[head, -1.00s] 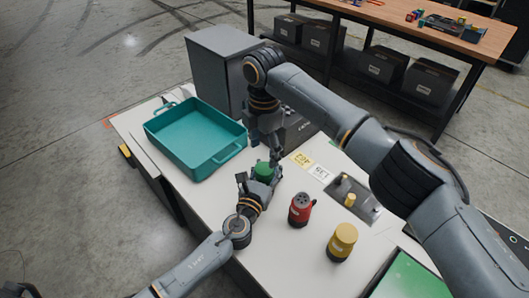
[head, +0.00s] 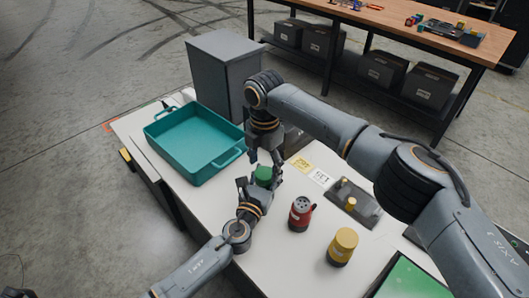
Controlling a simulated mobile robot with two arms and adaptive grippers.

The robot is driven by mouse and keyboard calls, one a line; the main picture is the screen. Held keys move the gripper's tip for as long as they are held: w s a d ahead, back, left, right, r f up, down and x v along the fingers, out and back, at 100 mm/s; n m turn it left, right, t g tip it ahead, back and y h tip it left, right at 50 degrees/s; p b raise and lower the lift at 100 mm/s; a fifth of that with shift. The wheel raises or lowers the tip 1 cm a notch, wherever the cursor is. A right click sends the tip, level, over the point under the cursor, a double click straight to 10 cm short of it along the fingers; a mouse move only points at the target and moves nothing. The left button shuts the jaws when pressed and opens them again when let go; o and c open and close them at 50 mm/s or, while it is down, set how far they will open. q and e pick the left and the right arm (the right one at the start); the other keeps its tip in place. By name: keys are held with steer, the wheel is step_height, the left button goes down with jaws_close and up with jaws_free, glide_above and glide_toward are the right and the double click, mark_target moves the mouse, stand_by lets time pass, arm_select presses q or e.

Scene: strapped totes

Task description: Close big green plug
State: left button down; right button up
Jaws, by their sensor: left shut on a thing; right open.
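The green plug (head: 263,173) stands on the white table, between my two grippers. Its green cap shows; its lower part is hidden by my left gripper. My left gripper (head: 256,187) comes from the front and is shut around the plug's lower body. My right gripper (head: 263,158) hangs from above, pointing down just behind and over the green cap. Its fingers are apart and it holds nothing visible. I cannot tell whether its fingers touch the cap.
A teal tray (head: 158,140) lies to the left. A red plug (head: 300,213) and a yellow-capped plug (head: 342,245) stand to the right. A grey box (head: 225,68) stands at the back.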

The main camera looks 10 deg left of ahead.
steer(key=shift+f, duration=1.05)
steer(key=c, duration=1.2)
steer(key=shift+m, duration=1.6)
steer(key=o, duration=1.3)
